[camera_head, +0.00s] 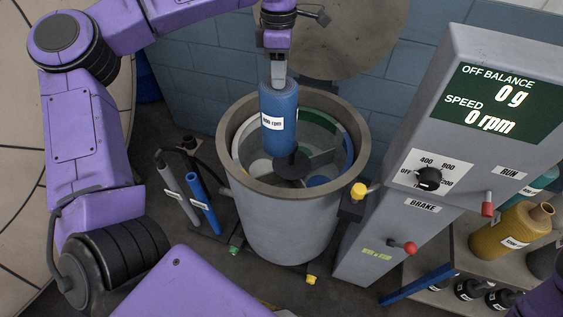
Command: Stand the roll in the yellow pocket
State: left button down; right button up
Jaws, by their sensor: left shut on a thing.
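My left gripper (278,77) comes down from the top and is shut on the top end of a blue roll (280,108) with a white label. The roll hangs upright above and partly inside the mouth of a grey drum (287,228), over its dark hub (293,166). Inside the drum, coloured wall parts show in green, white and blue. I cannot make out a yellow pocket there; the roll and hub hide part of the inside. My right gripper is not in view.
A grey control panel (420,207) with a display reading 0 g and 0 rpm stands right of the drum. A shelf at the right holds a yellow bottle (510,232).

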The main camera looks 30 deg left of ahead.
aim_at(280, 140)
pick_arm(q)
notch_tip(280, 140, down, 25)
jog(key=b, duration=2.3)
jog(key=shift+w, duration=0.1)
notch_tip(280, 140, down, 10)
jog(key=b, duration=0.2)
jog(key=c, duration=0.8)
grip_release()
jog(key=shift+o, duration=0.2)
notch_tip(280, 140, up, 12)
jog(key=shift+r+p, duration=0.1)
jog(key=shift+p, duration=0.9)
